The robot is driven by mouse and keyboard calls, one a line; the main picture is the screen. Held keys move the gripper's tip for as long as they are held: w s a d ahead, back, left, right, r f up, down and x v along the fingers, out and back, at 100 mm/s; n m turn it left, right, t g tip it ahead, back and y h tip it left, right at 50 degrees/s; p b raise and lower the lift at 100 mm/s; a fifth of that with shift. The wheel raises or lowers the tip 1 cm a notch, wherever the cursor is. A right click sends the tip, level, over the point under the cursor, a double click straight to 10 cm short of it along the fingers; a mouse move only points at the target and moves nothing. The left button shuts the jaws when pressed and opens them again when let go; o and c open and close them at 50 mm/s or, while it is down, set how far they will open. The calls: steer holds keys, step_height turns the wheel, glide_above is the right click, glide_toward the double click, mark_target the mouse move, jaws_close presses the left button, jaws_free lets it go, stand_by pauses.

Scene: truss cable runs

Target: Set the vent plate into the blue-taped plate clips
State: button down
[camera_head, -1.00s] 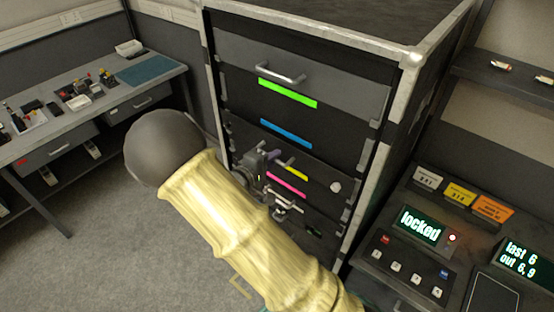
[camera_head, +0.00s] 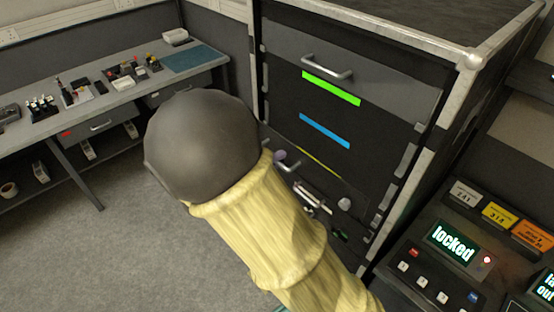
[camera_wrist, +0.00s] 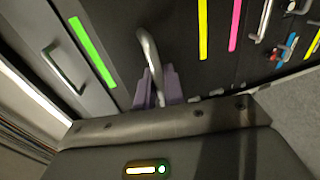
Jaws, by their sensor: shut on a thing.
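My gripper (camera_wrist: 159,88) shows its purple fingers in the wrist view, shut on a curved metal handle (camera_wrist: 147,48). In the head view its purple tip (camera_head: 280,156) is small, beyond my arm, left of and below the blue tape. A dark flat surface (camera_wrist: 120,35) lies behind the handle; it appears to be the vent plate, but its edges are hard to tell from the dark rack. The blue tape (camera_head: 325,131) is visible on the rack below the green tape (camera_head: 331,88). Behind the handle in the wrist view no blue strip shows. The clips themselves cannot be made out.
The rack has a top drawer handle (camera_head: 327,68), and yellow tape (camera_wrist: 203,28) and pink tape (camera_wrist: 235,24) lower down. A console reading "locked" (camera_head: 453,241) stands at the right. A bench (camera_head: 110,105) with small items stands at the left. Floor between is clear.

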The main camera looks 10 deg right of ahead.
steer(key=shift+s+d, duration=0.1)
steer(key=shift+s, duration=0.05)
steer(key=shift+r, duration=0.2)
steer(key=shift+r+p, duration=0.15)
steer(key=shift+p, duration=0.3)
steer(key=shift+r+p, duration=0.6)
steer(key=shift+p, duration=0.4)
steer(key=f+p+v, duration=0.1)
steer(key=p+v, duration=0.4)
steer(key=v, duration=0.1)
steer(key=shift+s+a, duration=0.15)
steer(key=shift+a, duration=0.4)
stand_by(0.9)
steer(key=shift+p, duration=0.8)
stand_by(0.4)
